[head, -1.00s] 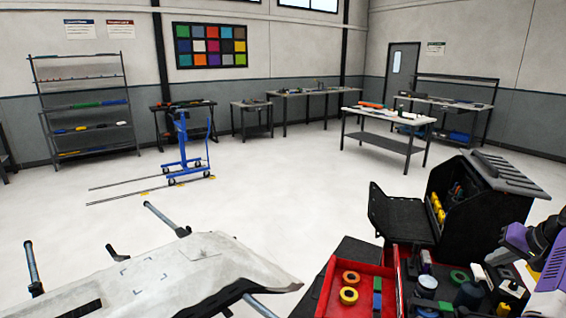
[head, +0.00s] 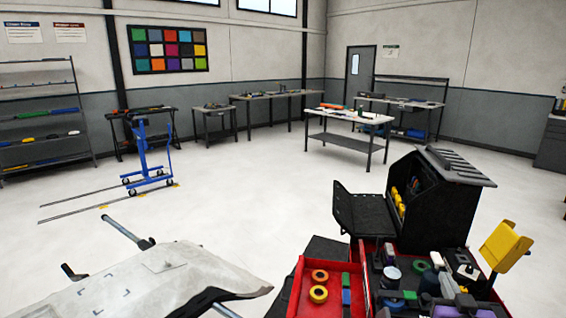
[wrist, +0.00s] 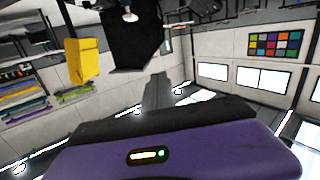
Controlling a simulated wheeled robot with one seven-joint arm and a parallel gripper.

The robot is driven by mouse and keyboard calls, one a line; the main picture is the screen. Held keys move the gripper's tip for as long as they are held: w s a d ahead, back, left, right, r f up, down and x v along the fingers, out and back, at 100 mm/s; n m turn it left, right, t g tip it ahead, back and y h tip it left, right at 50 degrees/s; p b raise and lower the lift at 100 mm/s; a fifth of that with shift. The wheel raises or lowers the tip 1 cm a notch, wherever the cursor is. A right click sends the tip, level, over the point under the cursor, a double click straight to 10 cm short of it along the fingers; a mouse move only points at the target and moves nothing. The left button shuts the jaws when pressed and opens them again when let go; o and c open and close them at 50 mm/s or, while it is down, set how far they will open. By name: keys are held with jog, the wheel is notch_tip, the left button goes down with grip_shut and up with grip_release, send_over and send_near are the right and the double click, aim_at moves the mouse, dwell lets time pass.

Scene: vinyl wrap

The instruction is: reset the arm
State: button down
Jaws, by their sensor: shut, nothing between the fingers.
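My gripper (wrist: 158,80) shows in the wrist view as a narrow dark grey piece beyond the black edge of its purple housing. It is shut and empty, with open room around it. The housing carries a small lit indicator. The wrist view is upside down, with the ceiling at the bottom. In the head view my gripper cannot be made out; a purple part at the lower right edge may belong to my arm.
A cart with a red tray (head: 291,300) and black toolbox (head: 432,205) stands close at the lower right, holding tapes and tools. A yellow panel (head: 503,246) rises at its right. A pale wrapped panel (head: 170,262) lies lower left.

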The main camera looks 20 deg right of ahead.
jog(key=s+a+f+n+t+y, duration=0.1)
jog(key=s+a+n+t+y, duration=0.1)
jog(key=s+a, duration=0.35)
jog(key=s+a+f+n+t+y, duration=0.1)
jog(key=s+a, duration=0.1)
jog(key=a, duration=0.7)
jog(key=s+a+f+n+g+y, duration=0.2)
jog(key=s+a+y, duration=0.5)
jog(key=s+a, duration=1.3)
jog(key=s+n, duration=0.1)
jog(key=s, duration=0.3)
jog(key=shift+a+n+b, duration=0.2)
jog(key=shift+n+b, duration=0.1)
jog(key=shift+b, duration=0.05)
jog(key=shift+w, duration=0.1)
